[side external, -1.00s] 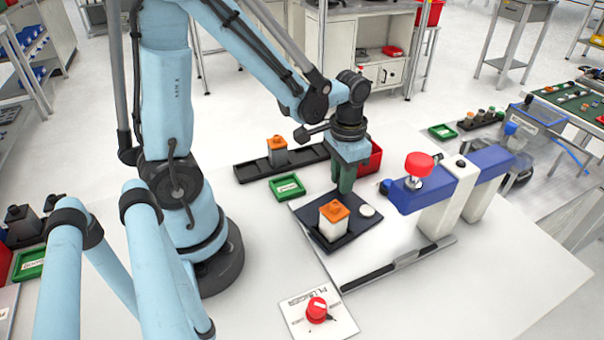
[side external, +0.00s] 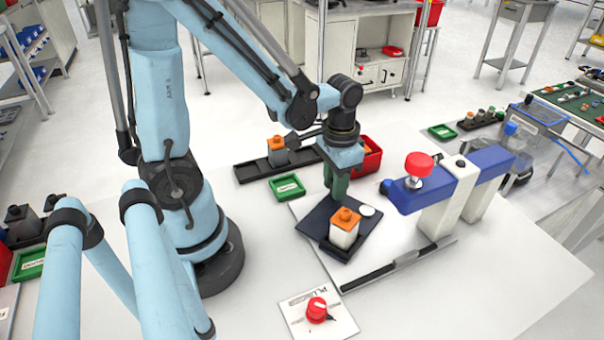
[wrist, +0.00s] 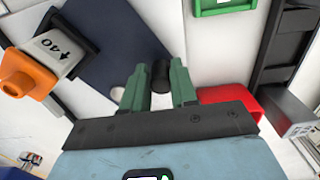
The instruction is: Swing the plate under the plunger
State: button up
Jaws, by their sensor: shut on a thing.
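The dark blue plate (side external: 318,217) lies low on the white table, left of the plunger press. It also shows in the wrist view (wrist: 115,45). A white block with an orange top (side external: 344,235) stands near its front; in the wrist view the block (wrist: 58,52) bears the mark 40. A white disc (side external: 367,210) is at the plate's right corner. My gripper (side external: 338,194) is at the plate's back edge, its green fingers (wrist: 158,97) shut on a black peg (wrist: 161,72). The plunger's red knob (side external: 419,164) sits above the blue press arm (side external: 405,198), to the right of the plate.
A red bin (side external: 369,158) is just behind my gripper. A green tray (side external: 287,187) and a black rack (side external: 250,171) lie to the back left. A panel with a red knob (side external: 316,309) is in front. A black bar (side external: 385,272) runs along the front.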

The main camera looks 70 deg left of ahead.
aim_at(328, 210)
jog(key=shift+d, duration=0.2)
jog(key=shift+s+d, duration=0.5)
jog(key=shift+s, duration=0.2)
jog(key=shift+c, duration=0.3)
jog(key=shift+s+d, duration=0.6)
jog(key=shift+s, duration=0.15)
